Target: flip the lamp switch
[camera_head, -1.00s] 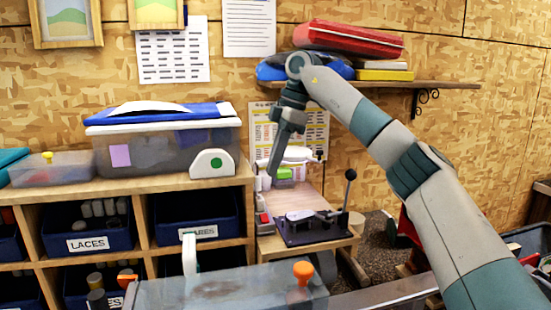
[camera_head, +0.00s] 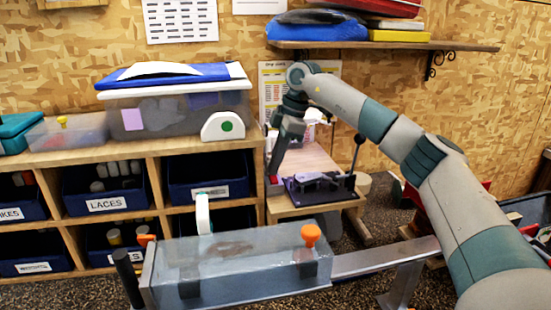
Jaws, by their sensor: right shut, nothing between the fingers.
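My right gripper (camera_head: 272,174) is shut and empty, pointing down at the left edge of a small wooden table (camera_head: 287,209). Its tip is close to a small red part (camera_head: 274,187) on that edge; I cannot tell if they touch. A white, lamp-like shape (camera_head: 316,116) stands behind the wrist, mostly hidden by my arm. I cannot make out a lamp switch for certain. My left gripper is not in view.
A dark vise-like fixture (camera_head: 318,188) with a black-knobbed lever (camera_head: 359,140) stands on the table. A cubby shelf (camera_head: 158,146) with blue bins is at left. A clear-sided trough (camera_head: 236,262) with an orange knob (camera_head: 311,234) is in front. A wall shelf (camera_head: 395,45) hangs above.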

